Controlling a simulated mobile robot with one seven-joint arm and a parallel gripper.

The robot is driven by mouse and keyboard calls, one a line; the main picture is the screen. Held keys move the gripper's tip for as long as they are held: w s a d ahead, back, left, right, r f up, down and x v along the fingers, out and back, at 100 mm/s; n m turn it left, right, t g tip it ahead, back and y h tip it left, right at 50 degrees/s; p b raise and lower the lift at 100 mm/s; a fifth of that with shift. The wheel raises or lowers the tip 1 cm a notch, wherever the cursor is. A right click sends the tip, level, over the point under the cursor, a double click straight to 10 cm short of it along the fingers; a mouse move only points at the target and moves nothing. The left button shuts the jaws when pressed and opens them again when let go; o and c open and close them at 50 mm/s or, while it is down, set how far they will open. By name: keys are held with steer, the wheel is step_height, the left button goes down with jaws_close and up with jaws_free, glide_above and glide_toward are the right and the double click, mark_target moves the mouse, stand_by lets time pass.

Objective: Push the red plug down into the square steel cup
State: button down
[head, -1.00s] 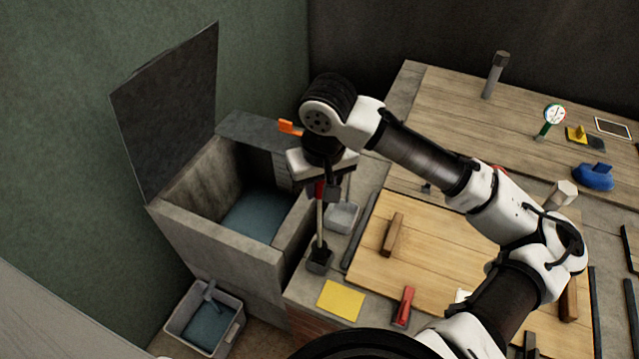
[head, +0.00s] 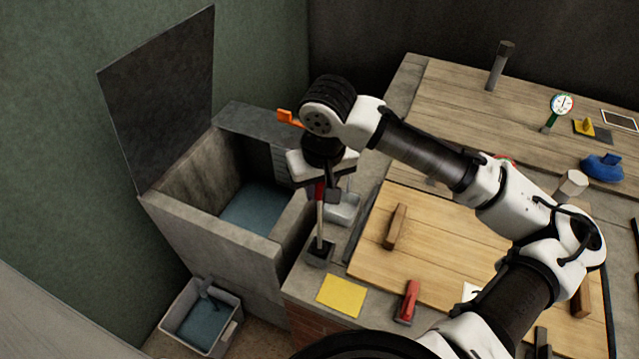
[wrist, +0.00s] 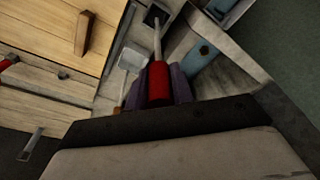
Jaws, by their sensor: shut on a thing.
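My gripper (head: 322,186) is shut around a red cylinder (wrist: 158,82), probably the red plug, at the upper end of a pale rod (head: 320,226). The red part (head: 319,192) shows only partly below my gripper in the head view. The rod is close to upright. Its lower end meets a dark square cup (head: 320,254), probably the steel cup, at the counter's edge. The cup also shows at the top of the wrist view (wrist: 155,15). I cannot tell how deep the rod's end sits in it.
An open stone basin (head: 205,232) with blue contents lies to the left. A yellow sheet (head: 341,296) and a red-topped tool (head: 408,302) lie in front, and a wooden board (head: 440,245) lies to the right.

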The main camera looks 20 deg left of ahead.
steer(key=shift+f, duration=0.4)
steer(key=c, duration=1.1)
jaws_free()
steer(key=r, duration=0.4)
steer(key=s+d+r, duration=0.1)
steer(key=r, duration=0.4)
steer(key=r+b, duration=0.1)
steer(key=r, duration=0.3)
steer(key=shift+s+d+r, duration=0.15)
steer(key=shift+s+r, duration=0.1)
steer(key=shift+r, duration=0.1)
